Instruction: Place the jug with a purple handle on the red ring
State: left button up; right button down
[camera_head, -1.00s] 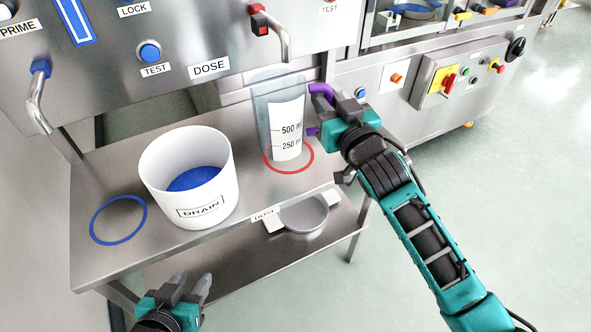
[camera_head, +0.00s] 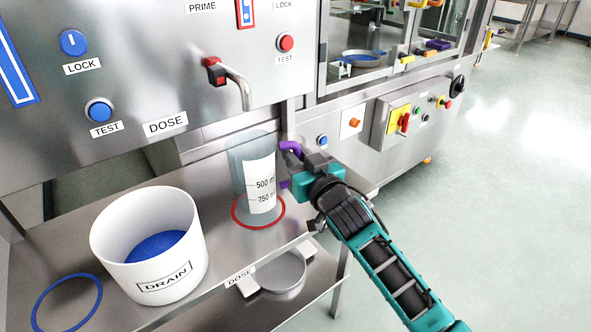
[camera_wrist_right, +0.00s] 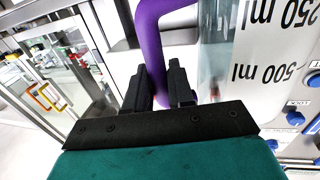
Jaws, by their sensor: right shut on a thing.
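The clear jug (camera_head: 240,165) with a white measuring label stands upright at the red ring (camera_head: 241,222) on the steel shelf, below the red-handled spout. The ring shows around its base; whether the base touches the shelf is hard to tell. Its purple handle (camera_head: 289,147) faces right. My right gripper (camera_head: 300,172) is at the handle, and in the right wrist view its two black fingers (camera_wrist_right: 161,88) are shut on the purple handle (camera_wrist_right: 152,45). The jug's wall and label also show there at the right. My left gripper is out of view.
A white DRAIN bucket (camera_head: 105,235) with blue inside stands left of the jug. A blue ring (camera_head: 38,308) lies at the shelf's left. A DOSE pan (camera_head: 280,275) sits on a lower level. The panel with knobs rises behind; the floor at right is clear.

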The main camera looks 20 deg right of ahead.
jog(key=shift+f, duration=1.15)
jog(key=shift+f+b, duration=0.2)
jog(key=shift+b, duration=0.1)
jog(key=c, duration=1)
grip_release()
